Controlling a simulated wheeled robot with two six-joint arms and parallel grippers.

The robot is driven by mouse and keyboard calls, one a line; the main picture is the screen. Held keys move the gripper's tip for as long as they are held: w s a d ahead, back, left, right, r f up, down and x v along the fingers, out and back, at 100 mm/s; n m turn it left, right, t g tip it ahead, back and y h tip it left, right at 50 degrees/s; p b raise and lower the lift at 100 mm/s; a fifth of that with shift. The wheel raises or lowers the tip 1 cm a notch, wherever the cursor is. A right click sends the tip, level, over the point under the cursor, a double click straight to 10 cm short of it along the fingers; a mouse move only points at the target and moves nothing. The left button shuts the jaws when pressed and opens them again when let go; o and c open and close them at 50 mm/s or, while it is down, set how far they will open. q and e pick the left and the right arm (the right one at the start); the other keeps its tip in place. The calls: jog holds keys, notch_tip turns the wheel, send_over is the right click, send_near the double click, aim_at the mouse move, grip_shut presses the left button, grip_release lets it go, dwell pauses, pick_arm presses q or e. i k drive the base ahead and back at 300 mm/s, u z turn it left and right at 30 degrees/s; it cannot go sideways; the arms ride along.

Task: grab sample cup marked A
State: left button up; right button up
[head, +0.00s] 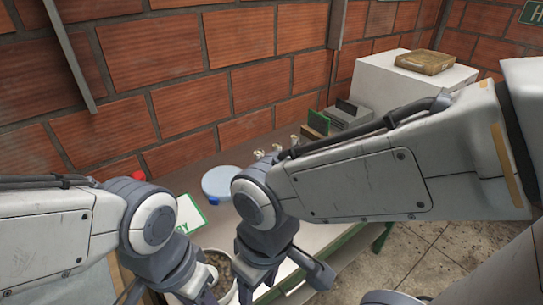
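No cup with a readable letter A shows in the head view. A pale round container (228,294) with brown contents is at the bottom edge, partly hidden by my grippers and cut off. My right gripper (282,280) points down beside it on the right, with its fingers spread and nothing seen between them. My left gripper (172,292) is at the container's left; its fingertips run out of the picture, so its opening cannot be told.
A round blue-lidded tub (216,183) and a green-edged sign (190,213) are on the table (205,158) along the brick wall. Open floor (430,255) lies at the right.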

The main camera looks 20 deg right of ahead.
aim_at(294, 139)
jog(key=z, duration=2.15)
jog(key=i, duration=2.6)
jog(key=u, duration=3.75)
